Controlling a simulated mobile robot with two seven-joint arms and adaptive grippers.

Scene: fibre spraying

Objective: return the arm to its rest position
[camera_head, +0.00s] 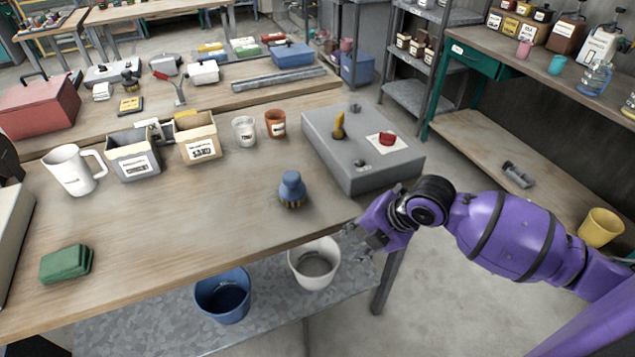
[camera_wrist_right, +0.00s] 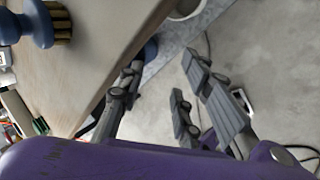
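My right arm is purple and comes in from the right in the head view. Its gripper (camera_head: 366,243) is beside the front edge of the wooden workbench (camera_head: 190,225), near the grey box's front corner. In the right wrist view the dark fingers of the right gripper (camera_wrist_right: 160,90) are spread apart with nothing between them. Bench edge and floor show behind them. My left gripper does not show in either view.
A blue-handled brush (camera_head: 291,189) stands on the bench close to the right gripper. A grey box (camera_head: 362,150) with a red button and yellow switch sits behind. A white bucket (camera_head: 314,265) and a blue bucket (camera_head: 223,297) stand on the lower shelf. Floor right of the bench is open.

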